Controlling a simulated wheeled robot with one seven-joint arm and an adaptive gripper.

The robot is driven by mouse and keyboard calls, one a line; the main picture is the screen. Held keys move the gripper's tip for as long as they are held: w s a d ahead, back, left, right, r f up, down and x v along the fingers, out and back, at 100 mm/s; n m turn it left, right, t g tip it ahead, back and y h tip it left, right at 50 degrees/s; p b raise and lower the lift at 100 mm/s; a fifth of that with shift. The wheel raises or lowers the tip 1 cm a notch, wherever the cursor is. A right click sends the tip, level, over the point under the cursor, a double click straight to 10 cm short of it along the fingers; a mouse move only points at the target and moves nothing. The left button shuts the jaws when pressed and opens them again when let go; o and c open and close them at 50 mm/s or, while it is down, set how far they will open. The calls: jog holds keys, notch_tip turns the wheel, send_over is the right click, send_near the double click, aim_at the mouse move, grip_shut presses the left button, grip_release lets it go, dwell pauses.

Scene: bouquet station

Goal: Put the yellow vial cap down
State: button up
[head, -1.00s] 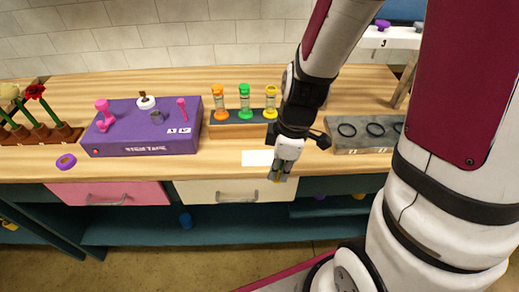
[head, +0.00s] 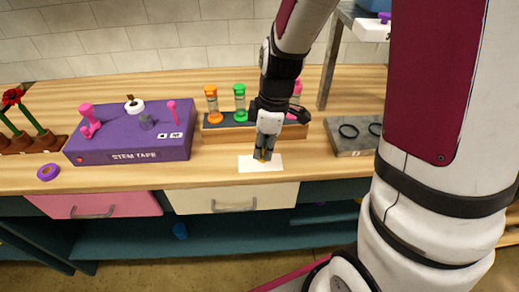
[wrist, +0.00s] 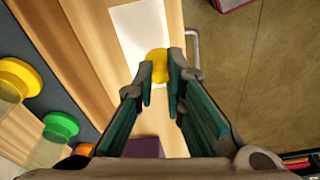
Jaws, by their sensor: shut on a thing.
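The yellow vial cap (wrist: 158,64) is between the fingertips of my gripper (wrist: 160,75) in the wrist view. In the head view my gripper (head: 262,155) points down over a white card (head: 246,164) near the counter's front edge, and only a bit of yellow shows at its tips. The card also shows in the wrist view (wrist: 135,25), beyond the cap. I cannot tell whether the cap touches the card. A vial with a yellow top (wrist: 18,78) stands in the rack in the wrist view; my arm hides it in the head view.
The vial rack (head: 225,146) stands behind the card with an orange vial (head: 212,104) and a green vial (head: 240,102); something pink shows behind my arm. A purple stem tape box (head: 135,140) is left, a grey ring tray (head: 350,148) right. Drawers (head: 230,198) lie below the edge.

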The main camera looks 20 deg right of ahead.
jog(key=shift+w+f, duration=0.1)
jog(key=shift+w, duration=0.8)
jog(key=shift+f, duration=1.75)
jog(key=shift+f, duration=0.1)
jog(key=o, duration=0.7)
